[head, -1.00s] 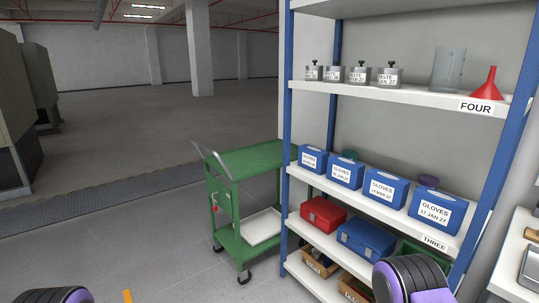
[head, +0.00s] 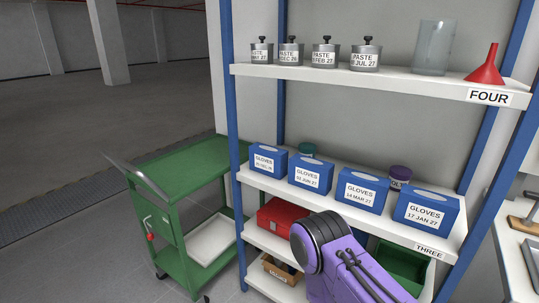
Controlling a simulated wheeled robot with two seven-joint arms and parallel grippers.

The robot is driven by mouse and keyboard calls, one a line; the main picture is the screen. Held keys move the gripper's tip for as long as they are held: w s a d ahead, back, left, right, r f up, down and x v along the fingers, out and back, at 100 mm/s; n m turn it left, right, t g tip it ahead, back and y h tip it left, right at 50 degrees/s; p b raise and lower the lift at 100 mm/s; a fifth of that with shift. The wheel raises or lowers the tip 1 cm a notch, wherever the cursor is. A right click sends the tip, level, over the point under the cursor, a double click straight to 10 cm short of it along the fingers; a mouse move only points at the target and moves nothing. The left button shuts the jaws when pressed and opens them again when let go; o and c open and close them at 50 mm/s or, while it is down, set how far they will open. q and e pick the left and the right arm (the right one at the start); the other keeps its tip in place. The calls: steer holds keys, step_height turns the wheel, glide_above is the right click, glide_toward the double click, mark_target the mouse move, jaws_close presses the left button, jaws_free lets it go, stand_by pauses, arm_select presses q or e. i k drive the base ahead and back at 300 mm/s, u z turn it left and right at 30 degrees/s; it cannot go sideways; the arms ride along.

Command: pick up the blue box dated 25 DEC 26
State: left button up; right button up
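Several blue boxes labelled GLOVES stand in a row on the white shelf marked THREE (head: 405,232). The leftmost blue box (head: 268,159) has a date too small to read surely. The date on the second blue box (head: 310,174) is also unclear and looks like a JUN 27 date. The third blue box (head: 361,190) reads 14 MAR 27, and the rightmost blue box (head: 425,209) reads 17 JAN 27. My purple right arm rises in front of the lower shelf, below the boxes. Neither of my grippers shows.
Shelf FOUR above holds several paste pots (head: 322,54), a clear beaker (head: 434,48) and a red funnel (head: 487,65). Dark lidded jars stand behind the boxes. A red case (head: 283,217) and a green bin (head: 402,263) are lower. A green cart (head: 182,169) stands left of the rack.

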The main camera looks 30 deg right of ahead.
mark_target(268, 161)
steer(key=z, duration=0.45)
steer(key=i, duration=0.75)
steer(key=z, duration=0.7)
